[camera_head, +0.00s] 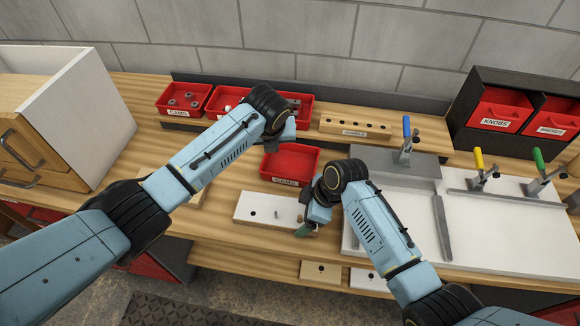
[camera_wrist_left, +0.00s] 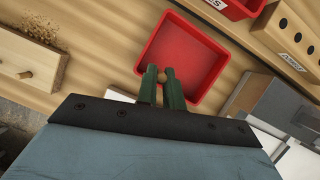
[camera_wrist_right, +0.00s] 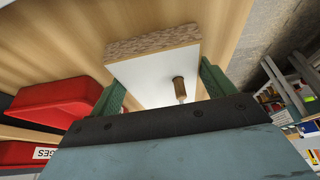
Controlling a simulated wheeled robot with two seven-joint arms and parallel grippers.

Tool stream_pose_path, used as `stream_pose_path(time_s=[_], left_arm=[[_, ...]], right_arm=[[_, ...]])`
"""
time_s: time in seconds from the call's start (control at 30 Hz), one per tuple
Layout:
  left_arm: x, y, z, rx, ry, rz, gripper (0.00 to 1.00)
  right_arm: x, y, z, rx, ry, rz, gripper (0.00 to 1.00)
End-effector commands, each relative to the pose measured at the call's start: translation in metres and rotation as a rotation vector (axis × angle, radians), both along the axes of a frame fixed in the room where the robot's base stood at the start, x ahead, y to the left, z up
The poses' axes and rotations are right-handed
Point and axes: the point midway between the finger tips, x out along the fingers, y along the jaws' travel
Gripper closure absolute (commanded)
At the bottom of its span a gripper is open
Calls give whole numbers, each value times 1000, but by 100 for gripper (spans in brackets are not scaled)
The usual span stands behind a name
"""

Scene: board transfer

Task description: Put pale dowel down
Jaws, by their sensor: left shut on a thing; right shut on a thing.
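The pale dowel (camera_wrist_left: 162,77) is between the green fingertips of my left gripper (camera_wrist_left: 162,80), which is shut on it above a small red tray (camera_wrist_left: 180,50). In the head view my left gripper (camera_head: 288,148) is at the back of that tray, and the dowel cannot be made out. My right gripper (camera_wrist_right: 163,88) has its fingers wide apart, one on each side of a white board (camera_wrist_right: 150,72), shut on it. A brown dowel (camera_wrist_right: 180,88) stands upright in this board. The board lies on the bench in the head view (camera_head: 256,208), partly hidden by my right arm.
A wooden holder with several holes (camera_head: 355,128) stands at the back. Red bins (camera_head: 183,98) stand along the back left. A white panel fixture with clamps (camera_head: 490,230) fills the right. A wooden drawer cabinet (camera_head: 60,115) stands at the left.

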Motion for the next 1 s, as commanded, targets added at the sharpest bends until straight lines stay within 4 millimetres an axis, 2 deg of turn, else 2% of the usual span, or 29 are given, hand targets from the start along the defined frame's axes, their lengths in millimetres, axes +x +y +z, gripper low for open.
stream_pose_path(time_s=[0.13,0.33,0.57,0.73,1.0], left_arm=[[3,-13,-8,6,2,-9,100],[3,-13,-44,7,3,-11,100],[3,-14,-63,5,1,-11,100],[3,-13,-85,7,2,-9,100],[3,-13,-98,6,-1,-11,100]], right_arm=[[0,1,1,2,-1,0,52],[0,1,1,2,0,0,52],[0,1,1,2,-1,1,52],[0,1,1,2,-1,1,52],[0,1,1,2,-1,0,52]])
